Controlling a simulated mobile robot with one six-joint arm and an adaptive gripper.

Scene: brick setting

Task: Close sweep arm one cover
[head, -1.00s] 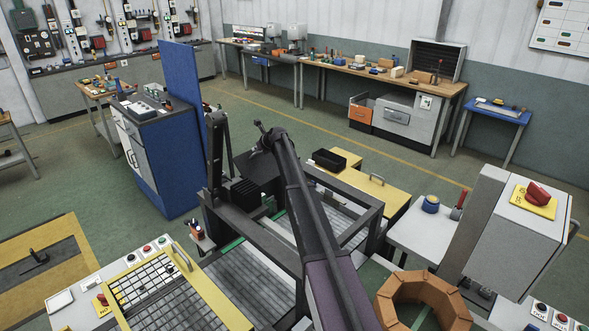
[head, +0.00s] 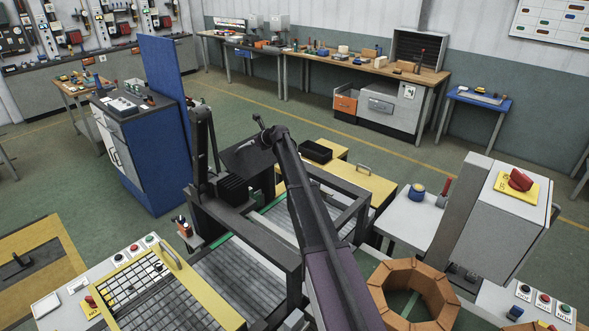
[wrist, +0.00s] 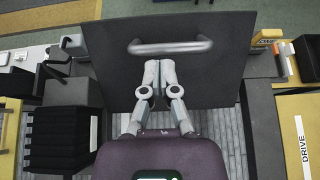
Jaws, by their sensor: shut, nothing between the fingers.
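A dark, flat cover panel (wrist: 205,75) with a metal bar handle (wrist: 170,46) fills the upper middle of the wrist view. I take it for the sweep arm one cover, but no label shows on it. It also shows in the head view as a dark tilted plate (head: 246,157) over the machine frame. My gripper (wrist: 160,64) is shut and empty, in front of the panel with its fingertips just below the handle. I cannot tell whether they touch the panel. In the head view, my arm hides the fingers.
Slatted metal beds (head: 235,278) lie in the dark frame (head: 265,247). Black ribbed blocks (wrist: 66,135) stand left of the panel, and a yellow surface marked DRIVE (wrist: 300,140) lies right. An orange-brown brick ring (head: 378,295) and a grey box with a red switch (head: 520,180) stand right.

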